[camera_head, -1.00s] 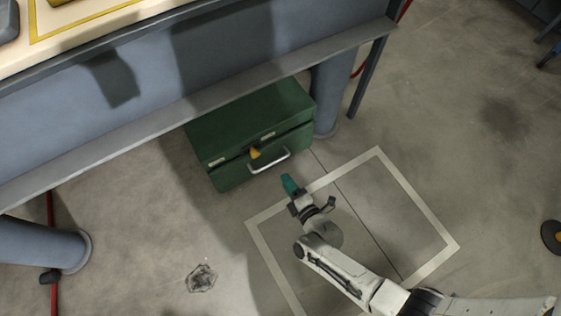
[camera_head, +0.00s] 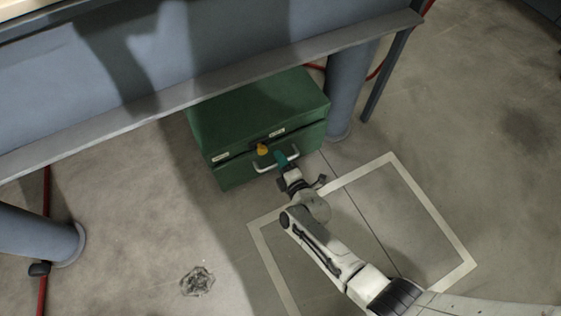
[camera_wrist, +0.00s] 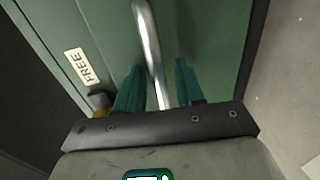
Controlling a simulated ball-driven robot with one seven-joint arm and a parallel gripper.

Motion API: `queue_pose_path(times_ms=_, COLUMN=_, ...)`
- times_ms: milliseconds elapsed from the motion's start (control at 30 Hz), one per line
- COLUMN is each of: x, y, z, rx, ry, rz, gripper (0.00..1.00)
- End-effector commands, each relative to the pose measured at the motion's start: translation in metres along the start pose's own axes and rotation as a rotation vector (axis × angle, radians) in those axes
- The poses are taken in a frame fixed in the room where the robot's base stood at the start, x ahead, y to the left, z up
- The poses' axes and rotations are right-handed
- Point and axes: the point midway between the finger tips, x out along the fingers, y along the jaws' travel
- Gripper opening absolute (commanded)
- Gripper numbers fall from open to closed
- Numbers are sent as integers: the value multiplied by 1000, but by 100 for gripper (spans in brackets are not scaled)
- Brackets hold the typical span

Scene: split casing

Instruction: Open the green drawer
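The green drawer (camera_head: 236,175) is the front of a green cabinet under the workbench and looks closed. Its silver bar handle (camera_head: 262,170) runs across the front. In the wrist view the handle (camera_wrist: 149,42) runs down between the two teal fingers of my gripper (camera_wrist: 158,70). The fingers stand apart, one on each side of the bar, with gaps visible. In the head view my gripper (camera_head: 281,159) is at the handle and hides part of it. A yellow-orange knob (camera_head: 262,149) sits just above the handle. A "FREE" label (camera_wrist: 82,66) shows on the front.
The bench edge (camera_head: 230,88) overhangs the cabinet. A blue-grey bench leg (camera_head: 350,90) stands close on the cabinet's right. The floor in front, with a pale outlined rectangle (camera_head: 455,245), is clear apart from my arm.

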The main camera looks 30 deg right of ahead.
Motion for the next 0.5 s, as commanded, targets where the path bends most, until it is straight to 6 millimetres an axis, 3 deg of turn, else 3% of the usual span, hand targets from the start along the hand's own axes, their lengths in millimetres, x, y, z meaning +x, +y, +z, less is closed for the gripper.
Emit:
queue_pose_path(times_ms=100, x=0, y=0, z=0, rx=0, ry=0, rz=0, gripper=36)
queue_pose_path(times_ms=500, x=0, y=0, z=0, rx=0, ry=0, rz=0, gripper=0)
